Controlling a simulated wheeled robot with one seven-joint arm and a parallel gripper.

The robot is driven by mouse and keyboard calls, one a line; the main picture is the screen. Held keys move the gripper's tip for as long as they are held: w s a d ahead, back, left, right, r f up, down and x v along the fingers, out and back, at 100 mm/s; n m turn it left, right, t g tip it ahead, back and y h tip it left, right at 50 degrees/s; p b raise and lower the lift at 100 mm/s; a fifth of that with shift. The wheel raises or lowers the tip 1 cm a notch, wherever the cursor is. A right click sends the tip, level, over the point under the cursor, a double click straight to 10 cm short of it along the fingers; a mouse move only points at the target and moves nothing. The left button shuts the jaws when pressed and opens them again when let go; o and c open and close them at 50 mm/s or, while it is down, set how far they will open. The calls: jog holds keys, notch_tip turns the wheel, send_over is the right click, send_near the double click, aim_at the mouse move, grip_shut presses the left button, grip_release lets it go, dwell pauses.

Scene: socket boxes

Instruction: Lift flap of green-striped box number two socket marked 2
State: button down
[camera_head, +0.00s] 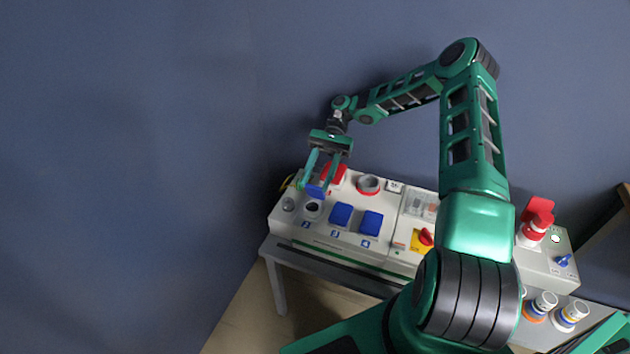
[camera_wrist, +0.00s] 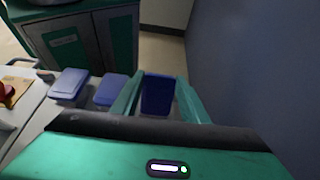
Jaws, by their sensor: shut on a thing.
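The white box with a green stripe along its front (camera_head: 284,221) stands on a grey table. Its socket marked 2 (camera_head: 312,208) shows a dark round opening, and its blue flap (camera_head: 316,191) is raised behind the opening. My gripper (camera_head: 322,179) is shut on this flap, with a finger on either side near its upper edge. In the wrist view the blue flap (camera_wrist: 157,97) stands between the two green fingers (camera_wrist: 157,98). The blue flaps of socket 3 (camera_head: 340,214) and socket 4 (camera_head: 371,222) are down.
Red and grey round sockets (camera_head: 369,184) line the back of the box. A yellow plate with a red knob (camera_head: 424,238) lies to the right. Another box with a red plug (camera_head: 536,224) stands farther right, partly behind my arm. A blue wall rises close behind.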

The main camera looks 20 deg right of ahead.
jog(key=shift+w+d, duration=0.2)
jog(key=shift+w, duration=0.15)
jog(key=shift+d+g+y, duration=0.1)
jog(key=shift+g+y, duration=0.3)
jog(key=c, duration=1.1)
grip_release()
jog(key=shift+f, duration=0.1)
jog(key=s+a+r, duration=0.5)
jog(key=a+r, duration=0.5)
jog(key=r, duration=0.1)
jog(key=shift+a, duration=0.2)
